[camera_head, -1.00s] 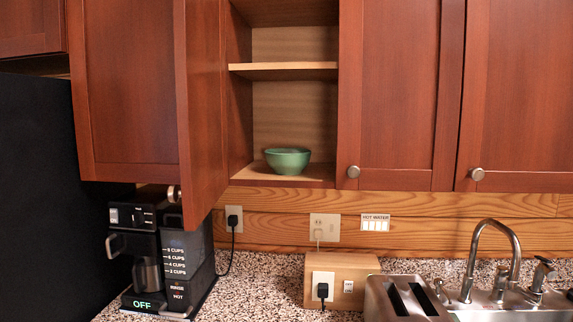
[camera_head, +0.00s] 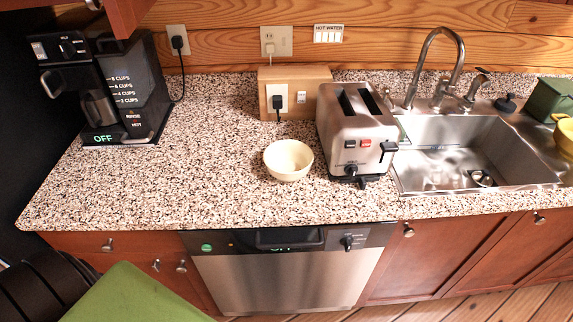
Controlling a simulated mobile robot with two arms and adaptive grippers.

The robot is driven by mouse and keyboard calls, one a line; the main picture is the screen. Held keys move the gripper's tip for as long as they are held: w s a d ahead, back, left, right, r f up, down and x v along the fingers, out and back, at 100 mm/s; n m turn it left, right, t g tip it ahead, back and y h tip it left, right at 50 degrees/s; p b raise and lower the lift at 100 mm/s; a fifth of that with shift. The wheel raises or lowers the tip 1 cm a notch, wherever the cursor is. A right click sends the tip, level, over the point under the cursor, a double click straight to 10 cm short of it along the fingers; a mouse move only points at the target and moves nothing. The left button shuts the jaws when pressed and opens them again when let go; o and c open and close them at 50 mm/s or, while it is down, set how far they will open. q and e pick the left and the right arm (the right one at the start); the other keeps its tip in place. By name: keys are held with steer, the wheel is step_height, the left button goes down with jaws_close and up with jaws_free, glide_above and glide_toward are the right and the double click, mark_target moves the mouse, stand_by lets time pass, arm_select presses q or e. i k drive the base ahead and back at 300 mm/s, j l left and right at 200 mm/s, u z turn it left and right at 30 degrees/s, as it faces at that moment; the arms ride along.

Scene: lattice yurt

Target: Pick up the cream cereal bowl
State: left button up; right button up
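The cream cereal bowl (camera_head: 288,161) sits upright on the speckled countertop (camera_head: 215,180), just left of the toaster and a short way back from the counter's front edge. It looks empty, and nothing covers it. Neither of my grippers shows in the head view.
A steel toaster (camera_head: 356,134) stands close to the bowl's right, with a steel sink (camera_head: 460,150) beyond it. A black coffee maker (camera_head: 100,88) is at the back left. The counter left of the bowl is clear. A dishwasher (camera_head: 285,275) is below. A green surface (camera_head: 135,296) is at the lower left.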

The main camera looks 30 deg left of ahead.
mark_target(288, 160)
steer(key=l+u, duration=0.15)
steer(key=u, duration=0.25)
steer(key=i+l+u, duration=0.1)
steer(key=u, duration=0.35)
steer(key=l+u, duration=0.25)
steer(key=u, duration=0.15)
